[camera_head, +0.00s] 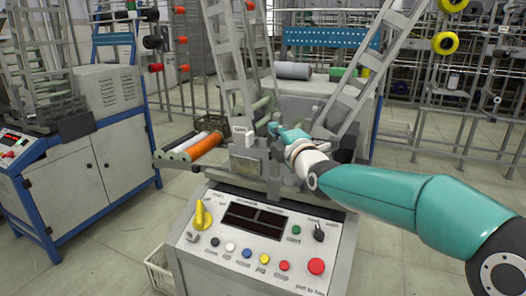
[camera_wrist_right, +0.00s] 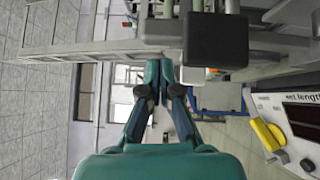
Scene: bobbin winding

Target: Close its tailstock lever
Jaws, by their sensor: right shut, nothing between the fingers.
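The winding machine (camera_head: 265,240) stands in front of me with its control panel tilted toward me. My right gripper (camera_head: 276,131) reaches in from the right over the machine's winding head, beside a grey block (camera_head: 244,160). In the right wrist view my right gripper (camera_wrist_right: 160,68) has its fingertips together with nothing between them. A dark block (camera_wrist_right: 215,40) on a grey bar lies just beyond and to the right of the fingertips there. I cannot tell for certain which part is the tailstock lever, or whether the fingers touch anything. My left gripper is not in view.
An orange roll (camera_head: 205,146) and pale rolls lie in a holder left of the head. Slanted grey ladder-like frames (camera_head: 353,85) rise behind the gripper. The panel carries a yellow knob (camera_head: 202,214) and a red button (camera_head: 316,266). Another machine (camera_head: 85,160) stands at the left, with open floor between.

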